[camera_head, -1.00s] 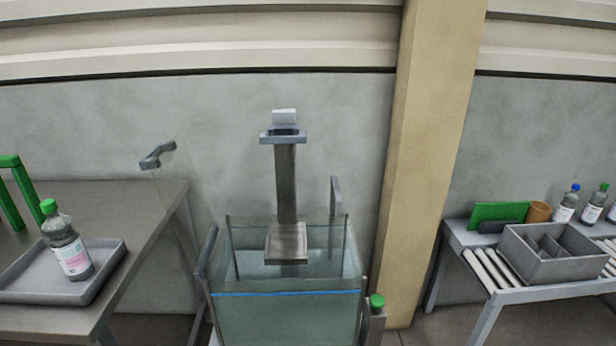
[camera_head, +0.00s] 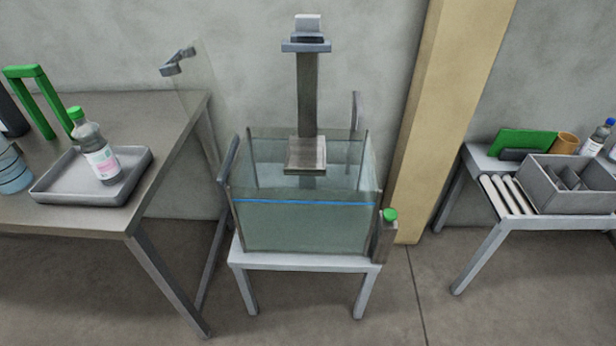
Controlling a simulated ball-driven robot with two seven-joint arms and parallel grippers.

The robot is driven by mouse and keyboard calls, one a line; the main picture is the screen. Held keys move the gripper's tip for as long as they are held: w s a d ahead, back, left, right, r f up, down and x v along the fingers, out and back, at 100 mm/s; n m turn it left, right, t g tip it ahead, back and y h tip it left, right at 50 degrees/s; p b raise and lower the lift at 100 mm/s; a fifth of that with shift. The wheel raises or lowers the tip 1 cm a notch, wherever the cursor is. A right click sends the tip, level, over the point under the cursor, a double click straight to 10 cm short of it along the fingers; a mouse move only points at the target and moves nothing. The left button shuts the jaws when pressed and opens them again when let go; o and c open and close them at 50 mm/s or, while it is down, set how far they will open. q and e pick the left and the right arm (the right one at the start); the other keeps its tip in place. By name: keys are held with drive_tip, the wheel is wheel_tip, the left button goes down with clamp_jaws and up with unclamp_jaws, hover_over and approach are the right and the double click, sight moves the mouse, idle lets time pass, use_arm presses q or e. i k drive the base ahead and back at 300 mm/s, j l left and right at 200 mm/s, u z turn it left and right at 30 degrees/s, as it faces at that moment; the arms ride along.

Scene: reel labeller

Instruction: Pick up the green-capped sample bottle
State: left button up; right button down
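The green-capped sample bottle (camera_head: 97,152) stands in a shallow grey tray (camera_head: 128,187) on the left table. It is a clear grey bottle with a white and pink label, and it leans slightly in the picture. Nothing touches it except the tray. Neither of my grippers shows in the head view.
A water tank (camera_head: 305,225) stands on a small white stand in the middle, with a green knob (camera_head: 390,215) at its right. A green frame (camera_head: 38,100) and a bluish bottle (camera_head: 12,170) are on the left table (camera_head: 75,217). At right, a table holds a grey divided box (camera_head: 570,185), a blue-capped bottle (camera_head: 597,138) and rollers. Floor (camera_head: 420,290) shows in front.

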sight(96, 149)
drive_tip(key=u, duration=1.4)
